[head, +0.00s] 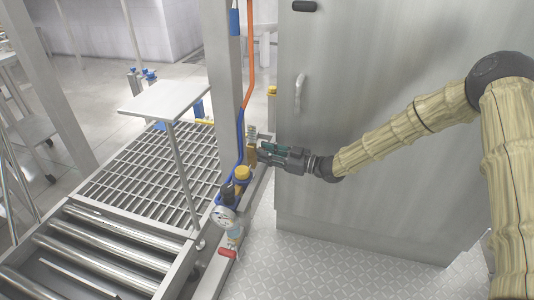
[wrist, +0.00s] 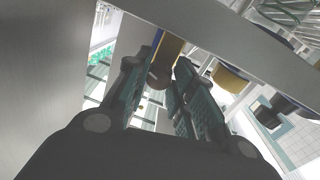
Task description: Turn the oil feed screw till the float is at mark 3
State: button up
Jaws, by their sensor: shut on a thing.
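My gripper (head: 263,150) reaches in from the right to a small brass-coloured fitting (head: 251,155) beside the steel post. In the wrist view my gripper (wrist: 160,68) has its two fingers on either side of a small round brownish knob (wrist: 159,77), which looks like the oil feed screw; it is shut on it. A tan body (wrist: 171,47) shows just behind the knob. A small grey ribbed part (head: 251,132) stands above the brass fitting. The float and its marks cannot be made out in either view.
Below the gripper sit a yellow cap (head: 242,174), a round gauge (head: 224,216) and a red handle (head: 228,253). A steel cabinet (head: 375,120) stands close on the right. The steel post (head: 219,70), blue hose (head: 240,130) and orange hose (head: 250,60) are close by.

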jog(key=shift+r+m+p, duration=0.2)
jog(key=shift+m+p, duration=0.1)
jog(key=shift+p, duration=0.35)
jog(key=m+p, duration=0.2)
jog(key=p, duration=0.1)
jog(key=shift+r+m+p, duration=0.15)
jog(key=shift+m+p, duration=0.15)
jog(key=shift+p, duration=0.05)
jog(key=m+p, duration=0.5)
jog(key=shift+g, duration=0.4)
jog(key=m+p, duration=0.3)
jog(key=m, duration=0.2)
jog(key=shift+g+h+p, duration=0.3)
jog(key=shift+p, duration=0.05)
jog(key=m+p, duration=0.2)
jog(key=m, duration=0.3)
jog(key=shift+f+g, duration=0.2)
jog(key=shift+g, duration=0.1)
jog(key=shift+m, duration=0.4)
jog(key=o, duration=1.1)
jog(key=shift+c, duration=0.2)
